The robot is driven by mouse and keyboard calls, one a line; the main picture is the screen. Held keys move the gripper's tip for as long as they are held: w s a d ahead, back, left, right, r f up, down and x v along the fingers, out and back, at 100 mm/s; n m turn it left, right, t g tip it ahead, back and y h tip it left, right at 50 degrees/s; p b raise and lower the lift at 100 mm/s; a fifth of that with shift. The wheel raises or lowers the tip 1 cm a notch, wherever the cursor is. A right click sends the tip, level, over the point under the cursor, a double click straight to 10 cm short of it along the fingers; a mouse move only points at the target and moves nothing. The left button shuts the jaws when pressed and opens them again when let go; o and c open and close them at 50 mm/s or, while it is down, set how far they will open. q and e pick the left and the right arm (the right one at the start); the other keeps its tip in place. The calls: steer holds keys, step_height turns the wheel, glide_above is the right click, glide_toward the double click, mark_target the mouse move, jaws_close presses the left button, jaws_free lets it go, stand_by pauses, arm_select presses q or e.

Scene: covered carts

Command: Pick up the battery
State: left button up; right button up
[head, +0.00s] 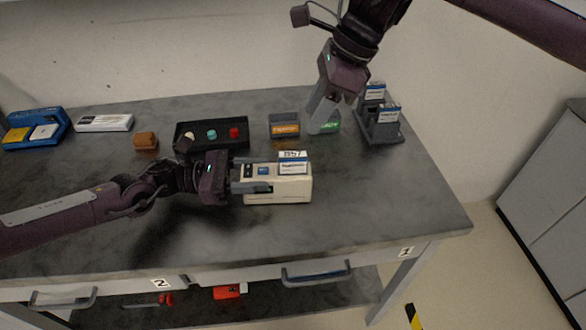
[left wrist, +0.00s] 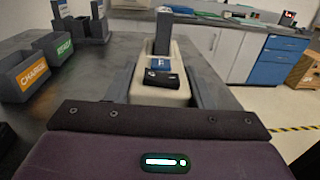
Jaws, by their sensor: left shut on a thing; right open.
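My left gripper (head: 262,180) is shut on a cream device (head: 290,192), with a finger along each side of it. The device rests on the table. A battery (head: 293,167) with a white and blue label stands upright in its far right end. The same battery shows as a dark upright block in the left wrist view (left wrist: 163,32). Two similar batteries (head: 375,91) (head: 388,113) stand in a grey rack (head: 381,133) at the back right. My right gripper (head: 324,116) is open, low over the green-labelled READY bin (head: 330,127); its fingertips are partly unclear.
A grey bin with an orange label (head: 285,127) stands left of the READY bin. A black tray (head: 213,148) holds small coloured pieces. The table's front right is clear.

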mark_target(296, 154)
steer(key=x, duration=0.6)
steer(key=shift+a+f, duration=0.1)
steer(key=shift+f, duration=0.2)
steer(key=x, duration=0.4)
steer(key=shift+d+f, duration=0.15)
steer(key=shift+d, duration=0.15)
steer(key=shift+a+f, duration=0.3)
steer(key=shift+f, duration=0.3)
jaws_close()
